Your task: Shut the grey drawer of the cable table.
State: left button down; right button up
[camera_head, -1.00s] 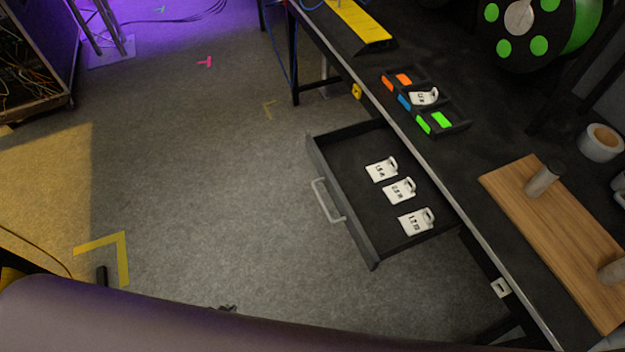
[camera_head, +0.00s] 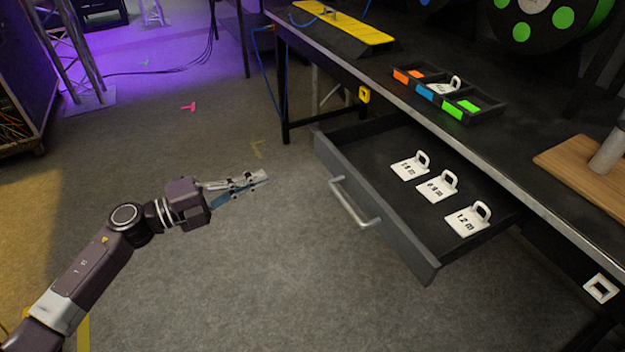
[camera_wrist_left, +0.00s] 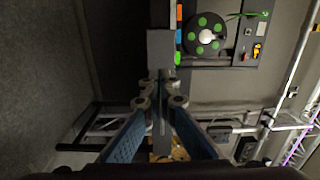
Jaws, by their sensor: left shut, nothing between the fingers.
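The grey drawer (camera_head: 385,222) hangs open from the black cable table (camera_head: 520,190), with its front panel out over the floor. Its pale bar handle (camera_head: 354,204) is on the outer face. Three white tags (camera_head: 437,186) with loops lie inside the drawer. My left gripper (camera_head: 262,177) is shut and empty, in the air to the left of the drawer front, apart from the handle and pointing toward it. In the left wrist view the closed fingers (camera_wrist_left: 160,90) show in the middle. My right gripper is not in view.
A tray (camera_head: 478,108) with coloured compartments and one white tag sits on the table above the drawer. A yellow ramp (camera_head: 345,24), a green-spotted reel (camera_head: 535,18) and a wooden board (camera_head: 585,165) are also on it. The floor left of the drawer is clear.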

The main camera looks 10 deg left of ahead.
pick_arm(q)
send_near(326, 157)
jog(key=shift+m, duration=0.4)
jog(key=x, duration=0.6)
jog(key=shift+d+b, duration=0.15)
jog(key=shift+b, duration=0.2)
jog(key=shift+w+d, duration=0.25)
jog(key=shift+d, duration=0.05)
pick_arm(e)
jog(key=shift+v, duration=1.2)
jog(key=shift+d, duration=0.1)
